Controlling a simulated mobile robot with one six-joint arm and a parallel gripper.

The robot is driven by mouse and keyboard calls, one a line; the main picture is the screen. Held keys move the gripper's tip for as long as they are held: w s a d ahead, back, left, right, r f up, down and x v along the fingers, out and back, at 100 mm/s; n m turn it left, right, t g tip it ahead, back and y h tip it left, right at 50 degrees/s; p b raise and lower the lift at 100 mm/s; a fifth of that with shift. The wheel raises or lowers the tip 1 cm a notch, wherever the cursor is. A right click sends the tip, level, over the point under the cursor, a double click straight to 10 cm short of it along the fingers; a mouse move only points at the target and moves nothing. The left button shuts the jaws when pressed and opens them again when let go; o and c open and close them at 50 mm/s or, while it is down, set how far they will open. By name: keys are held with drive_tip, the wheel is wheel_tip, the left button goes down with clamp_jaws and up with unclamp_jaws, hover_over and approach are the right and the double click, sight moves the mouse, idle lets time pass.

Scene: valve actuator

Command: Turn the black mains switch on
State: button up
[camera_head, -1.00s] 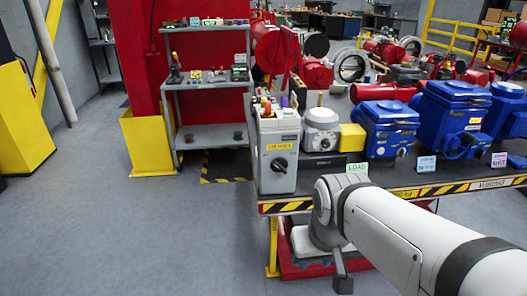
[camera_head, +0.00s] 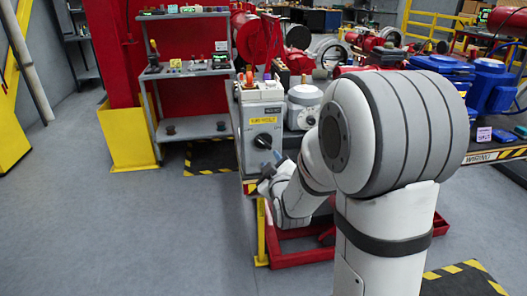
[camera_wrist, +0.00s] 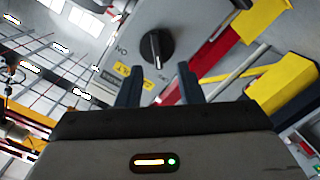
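The black mains switch (camera_head: 263,141) is a round knob on the front of a grey box (camera_head: 247,155) with a yellow label, at the left end of the bench. In the wrist view the black knob (camera_wrist: 157,47) shows a pale pointer line, with an "ON" mark beside it on the box face. My gripper (camera_wrist: 158,74) is open and empty. Its two dark fingers point at the box, spaced about either side of the knob in the picture, and appear short of it. In the head view my gripper (camera_head: 272,168) is just below and right of the knob.
A white-topped round device (camera_head: 304,105) stands right of the box. Blue actuators (camera_head: 490,85) are further right, partly behind my arm. A grey shelf (camera_head: 190,74) stands behind left. The floor at the left front is clear. A red frame lies under the bench.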

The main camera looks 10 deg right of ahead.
sight(266, 145)
drive_tip(key=shift+n+t, duration=0.3)
drive_tip(key=shift+t, duration=0.1)
drive_tip(key=w+p, duration=0.1)
drive_tip(key=w, duration=0.7)
drive_tip(key=shift+w, duration=0.15)
drive_tip(key=shift+c, duration=0.3)
clamp_jaws()
drive_tip(key=shift+d, duration=0.1)
